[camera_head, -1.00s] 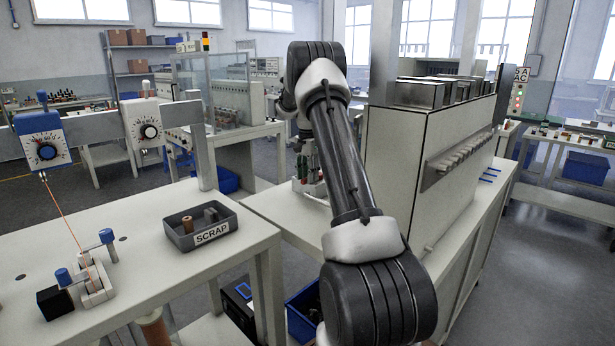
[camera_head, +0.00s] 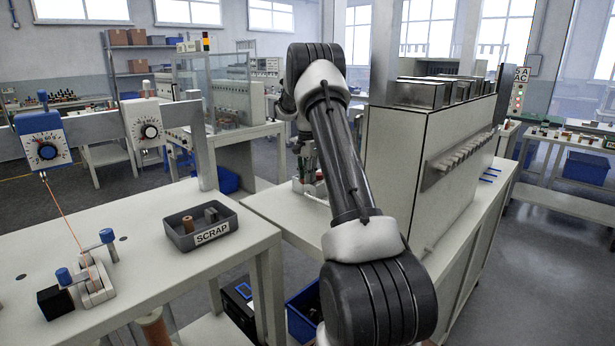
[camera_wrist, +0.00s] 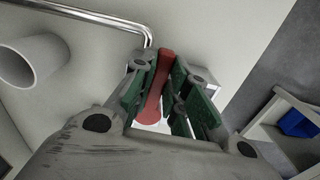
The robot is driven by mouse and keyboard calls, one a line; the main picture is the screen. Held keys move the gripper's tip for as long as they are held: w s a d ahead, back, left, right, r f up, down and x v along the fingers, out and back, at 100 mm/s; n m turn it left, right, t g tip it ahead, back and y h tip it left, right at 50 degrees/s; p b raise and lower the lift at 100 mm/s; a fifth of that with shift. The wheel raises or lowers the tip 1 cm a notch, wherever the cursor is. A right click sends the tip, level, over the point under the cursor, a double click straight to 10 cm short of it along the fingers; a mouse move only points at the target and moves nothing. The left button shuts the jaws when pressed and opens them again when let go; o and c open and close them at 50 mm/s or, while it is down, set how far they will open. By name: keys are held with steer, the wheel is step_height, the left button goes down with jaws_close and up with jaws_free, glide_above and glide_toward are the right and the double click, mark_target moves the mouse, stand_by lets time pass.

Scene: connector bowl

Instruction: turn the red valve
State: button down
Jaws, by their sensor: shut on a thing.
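The red valve (camera_wrist: 156,90) shows in the wrist view as a long red handle, standing between the green-padded fingers of my gripper (camera_wrist: 158,85). The fingers are shut on it, one on each side. A pale piece shows below the handle's lower end, partly hidden by my gripper. In the head view my gripper (camera_head: 307,165) is small and mostly hidden behind my own arm, over the bench left of the tall pale cabinet. I cannot make out the valve in that view.
In the wrist view a bent chrome pipe (camera_wrist: 105,17) runs near the fingers, and a white tube (camera_wrist: 33,60) sticks out at left. In the head view the tall cabinet (camera_head: 400,165) stands close right of my arm. A SCRAP tray (camera_head: 180,235) sits on the left table.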

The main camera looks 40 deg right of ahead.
steer(key=w+m, duration=0.1)
steer(key=m, duration=0.1)
steer(key=w+m, duration=0.1)
steer(key=m, duration=0.1)
steer(key=shift+w+d, duration=0.1)
steer(key=shift+w, duration=0.05)
steer(key=w+m, duration=0.1)
steer(key=m, duration=0.1)
steer(key=w+d+m, duration=0.1)
steer(key=m, duration=0.1)
steer(key=shift+m, duration=0.4)
steer(key=m, duration=0.1)
steer(key=w+d+m, duration=0.1)
steer(key=m, duration=0.1)
steer(key=d+m, duration=0.1)
steer(key=shift+w+m, duration=0.3)
steer(key=shift+w+d+m, duration=0.2)
steer(key=shift+d+m, duration=0.3)
steer(key=shift+m, duration=0.55)
steer(key=shift+w+d+m, duration=0.15)
steer(key=shift+d+m, duration=0.35)
steer(key=shift+m, duration=0.55)
steer(key=c, duration=1.4)
jaws_free()
steer(key=shift+r, duration=0.1)
